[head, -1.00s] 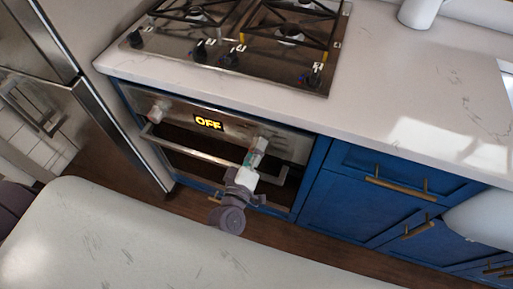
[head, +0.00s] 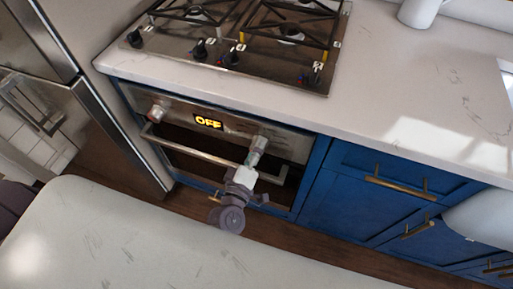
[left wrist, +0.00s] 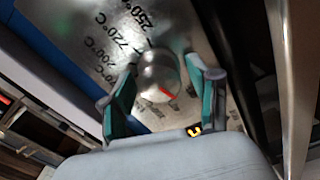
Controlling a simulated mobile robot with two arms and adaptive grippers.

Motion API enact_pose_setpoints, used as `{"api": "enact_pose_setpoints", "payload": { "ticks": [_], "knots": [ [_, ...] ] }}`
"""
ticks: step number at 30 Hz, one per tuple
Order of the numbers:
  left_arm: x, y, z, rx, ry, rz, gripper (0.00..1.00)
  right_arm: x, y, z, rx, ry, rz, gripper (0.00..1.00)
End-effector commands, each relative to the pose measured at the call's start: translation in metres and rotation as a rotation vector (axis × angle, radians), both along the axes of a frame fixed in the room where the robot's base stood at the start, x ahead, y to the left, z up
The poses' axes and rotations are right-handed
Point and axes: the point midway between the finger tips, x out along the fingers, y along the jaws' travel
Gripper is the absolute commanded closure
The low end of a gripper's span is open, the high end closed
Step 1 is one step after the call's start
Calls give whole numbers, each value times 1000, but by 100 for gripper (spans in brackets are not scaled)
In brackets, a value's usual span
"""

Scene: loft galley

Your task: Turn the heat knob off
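The oven's heat knob (head: 260,141) is the round metal knob at the right of the oven panel. In the left wrist view the knob (left wrist: 156,70) has a red pointer aimed down and right, away from the printed temperatures. The yellow display (head: 208,123) on the panel reads OFF. My left gripper (head: 255,155) is at this knob. In the left wrist view its teal-padded fingers (left wrist: 162,82) stand apart on either side of the knob, with a gap showing at the right finger. I cannot tell whether either pad touches it. My right gripper is not in view.
A second oven knob (head: 157,112) is at the panel's left. The oven handle (head: 200,151) runs below the panel, close to my left gripper. The gas cooktop (head: 262,70) is above. A pale countertop (head: 130,235) fills the foreground, and blue drawers (head: 355,205) stand right of the oven.

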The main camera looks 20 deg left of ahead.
Motion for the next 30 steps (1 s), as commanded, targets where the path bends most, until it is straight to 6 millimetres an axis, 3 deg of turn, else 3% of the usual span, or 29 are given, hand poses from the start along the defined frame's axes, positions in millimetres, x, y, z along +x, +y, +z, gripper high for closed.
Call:
{"api": "enact_pose_setpoints", "payload": {
  "ticks": [11, 14, 24, 30],
  "knots": [
    [-4, 0, 0, 2, 0, 0, 33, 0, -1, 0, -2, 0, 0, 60],
    [-17, 0, -1, 2, 2, 0, 33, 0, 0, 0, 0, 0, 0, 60],
    [-88, 3, -1, 3, 4, -2, 33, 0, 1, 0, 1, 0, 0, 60],
    [-114, 4, 0, 1, 1, -1, 33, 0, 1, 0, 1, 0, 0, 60]
  ]
}}
